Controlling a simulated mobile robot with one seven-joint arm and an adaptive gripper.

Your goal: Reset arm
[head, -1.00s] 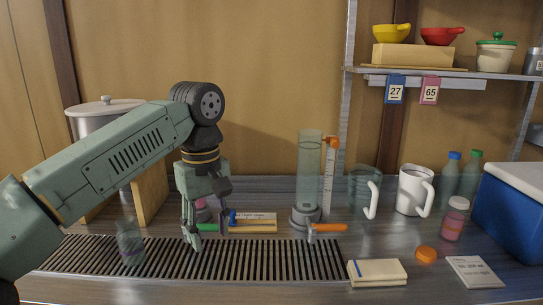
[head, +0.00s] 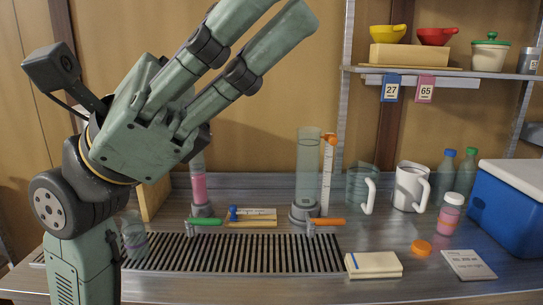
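My gripper (head: 277,14) is raised high in the head view, close to the camera, with its fingers pointing up and to the right. The two fingers are apart with a gap between them, and nothing is held. One fingertip runs to the top edge of the picture.
A tube with pink contents (head: 199,188) and a clear tube (head: 309,165) stand behind the drain grate (head: 240,256). A small glass jar (head: 134,238) stands at its left. Jugs, bottles and a blue cooler (head: 510,215) are at right. A shelf (head: 450,72) hangs above.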

